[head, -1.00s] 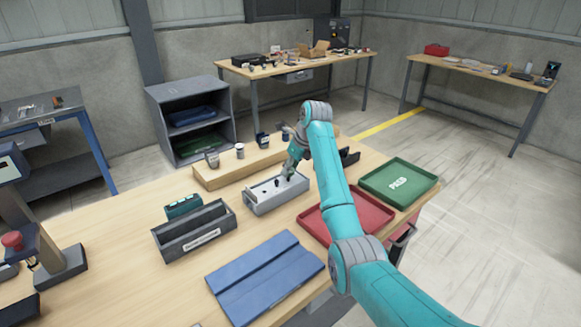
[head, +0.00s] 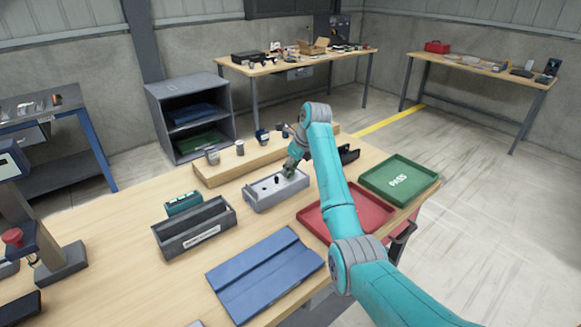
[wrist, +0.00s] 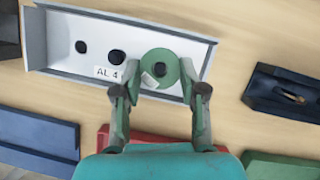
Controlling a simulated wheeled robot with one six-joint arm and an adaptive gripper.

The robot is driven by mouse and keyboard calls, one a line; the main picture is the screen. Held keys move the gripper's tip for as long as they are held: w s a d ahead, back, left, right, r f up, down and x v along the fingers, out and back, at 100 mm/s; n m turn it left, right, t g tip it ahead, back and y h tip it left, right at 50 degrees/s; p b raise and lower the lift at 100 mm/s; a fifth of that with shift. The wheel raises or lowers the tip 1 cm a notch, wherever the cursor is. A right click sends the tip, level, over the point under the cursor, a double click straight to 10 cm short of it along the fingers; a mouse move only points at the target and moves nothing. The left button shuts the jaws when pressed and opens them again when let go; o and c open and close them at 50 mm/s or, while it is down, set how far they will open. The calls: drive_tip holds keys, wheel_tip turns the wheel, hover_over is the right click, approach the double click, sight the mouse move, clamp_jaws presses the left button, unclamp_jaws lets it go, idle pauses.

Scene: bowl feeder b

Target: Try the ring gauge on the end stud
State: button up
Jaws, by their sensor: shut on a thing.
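The grey stud block (head: 262,204) is a shallow tray on the bench, with dark round studs standing in it. In the wrist view, two bare studs show, one at the left (wrist: 81,46) and one in the middle (wrist: 117,57). The green ring gauge (wrist: 171,81) is at the right end of the block (wrist: 212,45). A dark round centre, which looks like the end stud (wrist: 160,68), shows in the ring's hole. My gripper (wrist: 160,82) is shut on the ring gauge, a finger on each side. I cannot tell how far down the ring sits. In the head view my gripper (head: 291,170) hides the ring.
A red tray (head: 312,222) and a green PASS tray (head: 420,174) lie to the right. A grey open box (head: 178,247) and a blue folded mat (head: 262,280) are left and front. A wooden riser (head: 215,178) with small items stands behind the block.

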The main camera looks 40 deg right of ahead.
drive_tip(key=shift+f, duration=0.65)
idle(0.4)
drive_tip(key=shift+r, duration=0.15)
idle(1.1)
drive_tip(key=shift+r, duration=2.85)
